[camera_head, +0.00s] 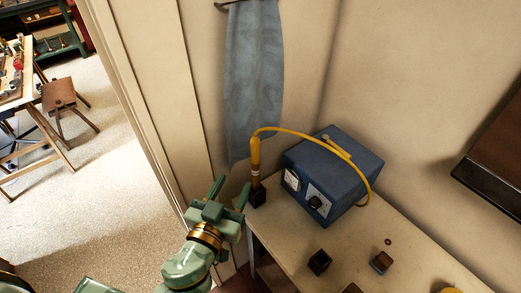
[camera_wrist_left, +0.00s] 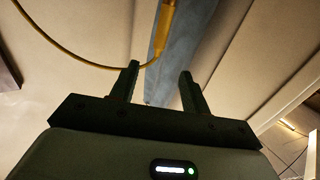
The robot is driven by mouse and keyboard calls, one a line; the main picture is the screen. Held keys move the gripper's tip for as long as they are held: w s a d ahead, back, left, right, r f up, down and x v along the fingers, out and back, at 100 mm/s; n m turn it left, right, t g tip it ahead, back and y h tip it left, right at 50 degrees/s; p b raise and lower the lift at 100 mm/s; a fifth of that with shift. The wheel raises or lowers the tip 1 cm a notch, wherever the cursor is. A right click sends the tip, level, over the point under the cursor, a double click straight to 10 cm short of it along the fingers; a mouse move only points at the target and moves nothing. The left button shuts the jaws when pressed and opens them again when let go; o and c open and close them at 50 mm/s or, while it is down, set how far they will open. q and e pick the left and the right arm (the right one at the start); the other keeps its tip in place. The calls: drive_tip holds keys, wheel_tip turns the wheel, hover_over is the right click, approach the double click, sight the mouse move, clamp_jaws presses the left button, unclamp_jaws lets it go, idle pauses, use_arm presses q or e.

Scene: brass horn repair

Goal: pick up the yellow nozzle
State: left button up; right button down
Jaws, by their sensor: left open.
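The yellow nozzle (camera_head: 255,158) stands upright in a small black holder (camera_head: 257,195) at the left end of the bench. A yellow hose (camera_head: 325,139) runs from its top to a blue box (camera_head: 333,172) with a dial and a knob. My left gripper (camera_head: 230,188) is open and empty, just left of the nozzle and holder. In the left wrist view the nozzle (camera_wrist_left: 163,30) shows above the open fingers (camera_wrist_left: 160,85), apart from them. Its lower end there lies near the left finger's tip in the picture. My right gripper is not in view.
A grey-blue cloth (camera_head: 253,80) hangs on the wall behind the nozzle. A dark shelf (camera_head: 490,155) juts out at right. Open floor lies at left, with a stool (camera_head: 60,95).

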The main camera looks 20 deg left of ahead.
use_arm(q)
drive_tip(key=p, duration=0.2)
approach(253, 144)
drive_tip(key=w, duration=0.4)
drive_tip(key=w+f, duration=0.1)
drive_tip(key=w, duration=0.1)
drive_tip(key=shift+w+d, duration=0.1)
drive_tip(key=shift+d, duration=0.15)
drive_tip(key=shift+w+r+p, duration=0.2)
drive_tip(key=shift+w+p, duration=0.1)
drive_tip(key=shift+p, duration=0.1)
drive_tip(key=w, duration=0.1)
drive_tip(key=w+p, duration=0.1)
drive_tip(key=w, duration=0.2)
drive_tip(key=shift+d+r, duration=0.15)
drive_tip(key=shift+r, duration=0.2)
drive_tip(key=shift+w+f, duration=0.15)
drive_tip(key=shift+w, duration=0.2)
drive_tip(key=shift+s, duration=0.1)
drive_tip(key=shift+c, duration=1)
clamp_jaws()
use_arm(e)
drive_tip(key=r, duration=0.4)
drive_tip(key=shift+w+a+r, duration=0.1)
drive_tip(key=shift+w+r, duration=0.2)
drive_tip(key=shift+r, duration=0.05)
